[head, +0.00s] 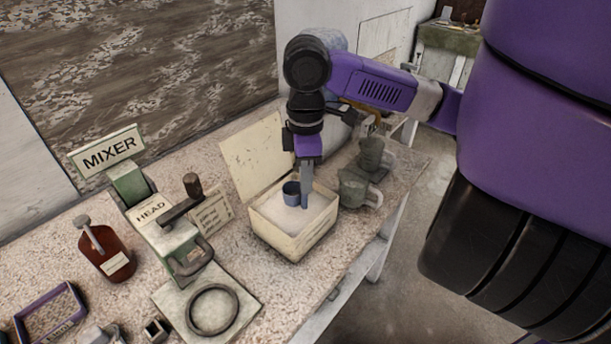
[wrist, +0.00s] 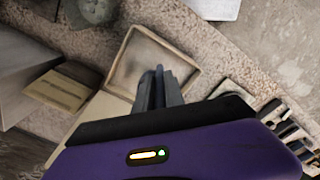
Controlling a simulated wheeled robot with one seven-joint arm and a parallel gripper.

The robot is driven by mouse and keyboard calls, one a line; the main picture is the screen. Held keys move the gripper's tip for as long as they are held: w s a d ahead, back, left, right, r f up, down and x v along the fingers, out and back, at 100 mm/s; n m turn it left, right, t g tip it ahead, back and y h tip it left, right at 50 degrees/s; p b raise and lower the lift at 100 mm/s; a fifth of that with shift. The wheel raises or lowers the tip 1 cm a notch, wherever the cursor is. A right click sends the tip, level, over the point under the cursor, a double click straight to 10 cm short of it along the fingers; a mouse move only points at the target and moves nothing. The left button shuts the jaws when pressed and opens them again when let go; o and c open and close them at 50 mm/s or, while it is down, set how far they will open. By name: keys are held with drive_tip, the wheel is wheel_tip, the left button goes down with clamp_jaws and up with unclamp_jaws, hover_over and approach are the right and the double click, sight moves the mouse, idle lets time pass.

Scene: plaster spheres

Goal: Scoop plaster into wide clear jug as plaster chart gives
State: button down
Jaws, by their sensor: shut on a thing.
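My gripper (head: 306,192) is shut on a small blue-grey scoop (head: 291,191) inside an open cream box (head: 285,243) with its lid up. The box holds pale plaster (head: 315,213); the scoop's cup is at or just above its surface, I cannot tell which. Two greenish jugs stand right of the box: a nearer jug (head: 354,190) and a farther jug (head: 371,154). I cannot tell which is wide.
A mixer (head: 175,225) with a sign (head: 107,149) stands left of the box, with a dark ring (head: 213,310) on its base. The table's front edge is close to the box and jugs.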

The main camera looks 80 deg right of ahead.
sight(306, 207)
drive_tip(key=shift+f+b, duration=2.4)
drive_tip(key=shift+f, duration=1.2)
drive_tip(key=shift+r, duration=0.15)
wheel_tip(306, 207, up, 10)
drive_tip(key=p, duration=0.8)
drive_tip(key=shift+p, duration=0.35)
